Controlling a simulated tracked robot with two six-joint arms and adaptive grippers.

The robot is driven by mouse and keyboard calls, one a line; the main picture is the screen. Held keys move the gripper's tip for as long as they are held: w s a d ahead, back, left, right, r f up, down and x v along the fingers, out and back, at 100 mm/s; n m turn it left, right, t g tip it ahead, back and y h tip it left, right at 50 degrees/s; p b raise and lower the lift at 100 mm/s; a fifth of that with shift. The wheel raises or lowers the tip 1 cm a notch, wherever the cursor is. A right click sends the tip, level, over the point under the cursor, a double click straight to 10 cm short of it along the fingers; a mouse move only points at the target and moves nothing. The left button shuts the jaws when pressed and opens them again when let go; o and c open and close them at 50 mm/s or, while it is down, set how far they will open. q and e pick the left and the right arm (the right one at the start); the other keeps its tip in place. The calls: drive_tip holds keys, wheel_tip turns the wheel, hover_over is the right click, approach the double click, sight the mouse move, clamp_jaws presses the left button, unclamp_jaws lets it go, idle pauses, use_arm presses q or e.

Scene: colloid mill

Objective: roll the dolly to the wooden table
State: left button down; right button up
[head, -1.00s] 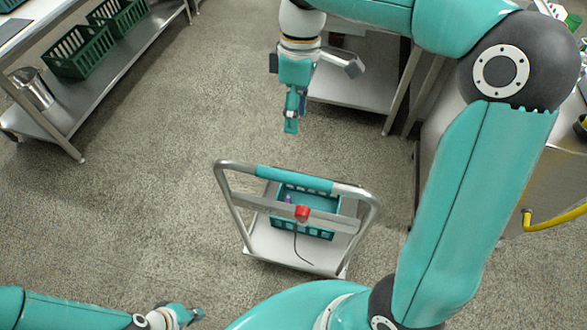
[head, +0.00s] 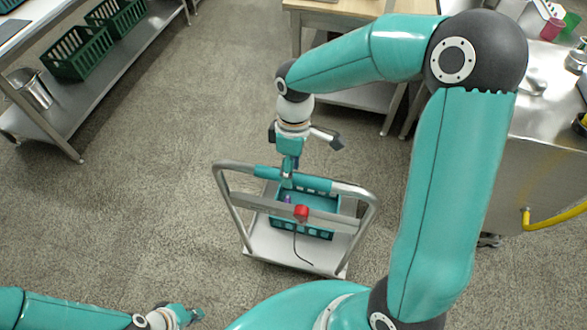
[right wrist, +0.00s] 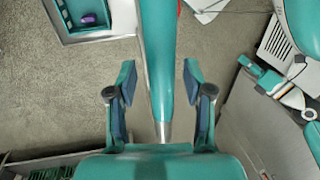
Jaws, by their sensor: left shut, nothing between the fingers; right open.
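The dolly stands on the floor in the middle of the head view, with a grey deck (head: 265,245) and a raised push handle (head: 345,188) with a teal grip section. A teal crate (head: 318,233) with a small purple thing inside rides on the deck. My right gripper (head: 287,182) is at the handle's teal section. In the right wrist view its open fingers (right wrist: 159,70) are on either side of the handle bar (right wrist: 160,60), not closed on it. My left gripper (head: 192,315) is shut and empty, low at the left. The wooden table (head: 335,9) is partly visible at the top.
A red knob (head: 301,212) with a dark cable sits on the dolly's crossbar. A metal shelf (head: 95,85) with green crates stands at the left. A steel counter (head: 545,110) with a yellow hose is at the right. The floor left of the dolly is clear.

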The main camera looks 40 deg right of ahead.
drive_tip(key=shift+s+a+f, duration=0.1)
drive_tip(key=shift+f, duration=0.45)
clamp_jaws()
